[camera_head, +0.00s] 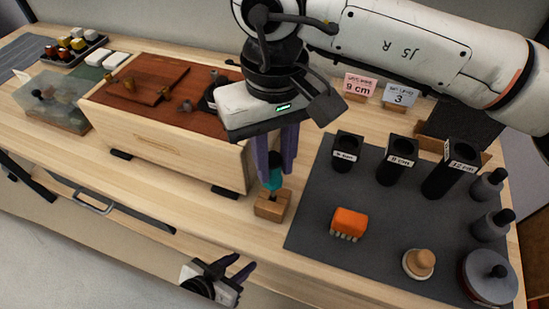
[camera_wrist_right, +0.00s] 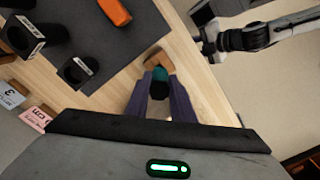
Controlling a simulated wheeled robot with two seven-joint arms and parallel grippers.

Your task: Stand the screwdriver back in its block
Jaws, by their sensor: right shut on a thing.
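The screwdriver (camera_head: 273,181) has a teal handle and, in the right wrist view (camera_wrist_right: 160,74), a dark end. It stands roughly upright over the small wooden block (camera_head: 271,207). My right gripper (camera_head: 275,172) is shut on its handle from above. The block also shows beyond the fingers in the wrist view (camera_wrist_right: 157,59). The handle's lower end is close to the block's top; I cannot tell whether the shaft is in the hole. My left gripper (camera_head: 244,264) is open and empty, low in front of the table edge.
A wooden chest (camera_head: 180,146) stands just left of the block. On the dark mat (camera_head: 310,215) at the right are an orange brush (camera_head: 349,223), black tubes (camera_head: 397,160), a wooden knob (camera_head: 419,263) and dark weights (camera_head: 489,277). Bare table lies in front of the block.

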